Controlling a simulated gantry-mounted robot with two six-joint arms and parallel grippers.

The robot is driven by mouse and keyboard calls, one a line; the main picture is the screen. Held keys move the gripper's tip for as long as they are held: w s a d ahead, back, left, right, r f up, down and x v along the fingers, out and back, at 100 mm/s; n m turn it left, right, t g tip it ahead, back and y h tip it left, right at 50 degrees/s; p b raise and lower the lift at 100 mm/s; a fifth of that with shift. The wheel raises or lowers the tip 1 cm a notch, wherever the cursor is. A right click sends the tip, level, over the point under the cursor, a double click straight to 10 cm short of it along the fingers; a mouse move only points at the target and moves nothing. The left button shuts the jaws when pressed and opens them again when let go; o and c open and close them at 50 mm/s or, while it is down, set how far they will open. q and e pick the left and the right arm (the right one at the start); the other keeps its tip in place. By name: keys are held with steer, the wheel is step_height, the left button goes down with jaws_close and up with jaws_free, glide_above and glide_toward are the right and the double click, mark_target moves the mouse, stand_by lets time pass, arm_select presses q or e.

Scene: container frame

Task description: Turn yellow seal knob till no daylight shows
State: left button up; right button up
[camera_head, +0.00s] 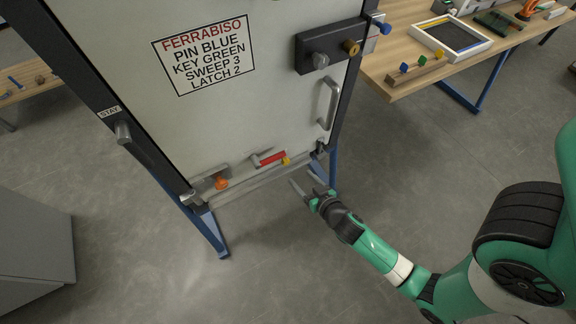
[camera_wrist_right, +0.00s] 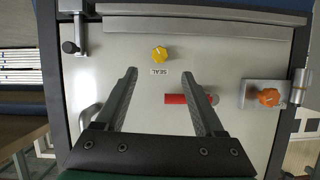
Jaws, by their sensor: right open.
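The yellow seal knob (camera_head: 286,161) sits low on the pale door panel (camera_head: 205,130), near its lower right corner in the head view. My right gripper (camera_head: 303,184) is open and empty, in front of the door's lower right edge. In the right wrist view the right gripper (camera_wrist_right: 160,73) has its fingertips on either side of the knob's line, apart from it. A grey strip (camera_wrist_right: 195,38) runs along the door edge; I cannot tell whether daylight shows. My left gripper is not in view.
A red handle (camera_head: 271,158) lies close beside the knob. An orange knob (camera_head: 221,183) on a metal plate sits at the lower left of the door. A grey pull handle (camera_head: 329,103) stands out above right. The floor before the door is clear.

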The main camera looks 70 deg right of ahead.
mark_target(287, 163)
steer(key=b+x, duration=0.2)
steer(key=x, duration=0.7)
steer(key=shift+d, duration=0.1)
steer(key=shift+w+d, duration=0.3)
steer(key=shift+w, duration=0.15)
jaws_close()
steer(key=shift+s+r+m+p, duration=0.15)
steer(key=shift+m+p, duration=0.25)
steer(key=shift+p, duration=0.55)
steer(key=shift+m+t+y+p, duration=0.3)
steer(key=shift+t+p, duration=0.1)
steer(key=shift+p, duration=0.2)
steer(key=shift+d+f+b, duration=0.1)
steer(key=shift+f+b, duration=0.3)
steer(key=shift+f+m+b, duration=0.15)
steer(key=shift+m+b, duration=0.35)
steer(key=shift+b, duration=0.7)
steer(key=shift+r+y, duration=0.25)
steer(key=shift+y, duration=0.05)
